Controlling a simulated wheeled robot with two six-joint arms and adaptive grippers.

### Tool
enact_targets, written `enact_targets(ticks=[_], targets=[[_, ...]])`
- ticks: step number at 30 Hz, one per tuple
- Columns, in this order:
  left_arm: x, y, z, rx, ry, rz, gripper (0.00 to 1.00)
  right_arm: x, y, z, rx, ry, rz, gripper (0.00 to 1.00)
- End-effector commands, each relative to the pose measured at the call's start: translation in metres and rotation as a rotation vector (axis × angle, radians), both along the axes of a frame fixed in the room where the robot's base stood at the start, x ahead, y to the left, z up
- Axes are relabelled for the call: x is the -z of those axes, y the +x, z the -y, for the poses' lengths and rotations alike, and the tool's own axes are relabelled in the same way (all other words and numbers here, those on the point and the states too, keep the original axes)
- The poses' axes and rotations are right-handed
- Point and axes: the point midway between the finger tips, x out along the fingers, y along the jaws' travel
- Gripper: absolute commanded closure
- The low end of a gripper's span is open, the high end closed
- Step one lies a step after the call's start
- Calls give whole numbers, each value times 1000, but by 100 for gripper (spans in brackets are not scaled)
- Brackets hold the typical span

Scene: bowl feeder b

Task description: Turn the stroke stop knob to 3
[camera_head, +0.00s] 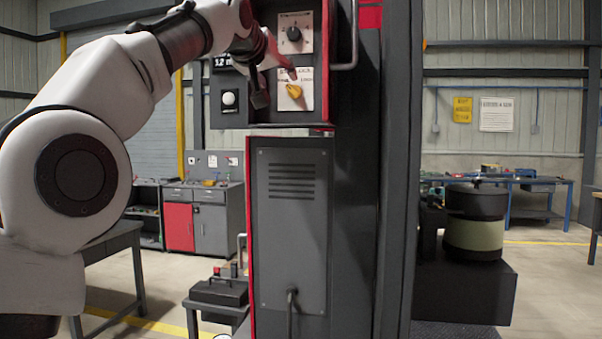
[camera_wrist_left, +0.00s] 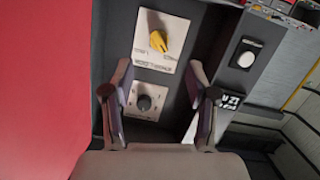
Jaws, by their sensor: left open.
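A black round knob (camera_head: 294,34) sits on a white plate with marks around it, high on the dark control panel; the knob's exact setting is too small to read. It also shows in the left wrist view (camera_wrist_left: 144,103). Below it in the head view is a yellow knob (camera_head: 294,91) on a white plate with printed lettering. The yellow knob also shows in the wrist view (camera_wrist_left: 158,41). My left gripper (camera_head: 275,82) is open and empty in front of the panel. In the wrist view its fingers (camera_wrist_left: 160,93) stand either side of the black knob, apart from it.
A white push button (camera_head: 229,98) is on the panel's left side face. A grey handle (camera_head: 346,40) juts out at the panel's right. A grey louvred door (camera_head: 291,200) is below. A small table with a dark toolbox (camera_head: 218,291) stands low at the left.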

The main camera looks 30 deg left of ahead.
Motion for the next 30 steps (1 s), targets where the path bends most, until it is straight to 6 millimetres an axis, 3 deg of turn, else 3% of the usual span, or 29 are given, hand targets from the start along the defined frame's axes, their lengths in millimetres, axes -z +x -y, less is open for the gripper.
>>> enact_targets(ticks=[15, 24, 30], targets=[[110, 62, 10, 17, 3, -173, 42, 6, 0, 0, 0, 0, 0, 60], [176, 89, 16, 30, 5, -269, 42, 9, 0, 0, 0, 0, 0, 60], [205, 98, 19, 35, 4, -311, 42, 10, 0, 0, 0, 0, 0, 60]])
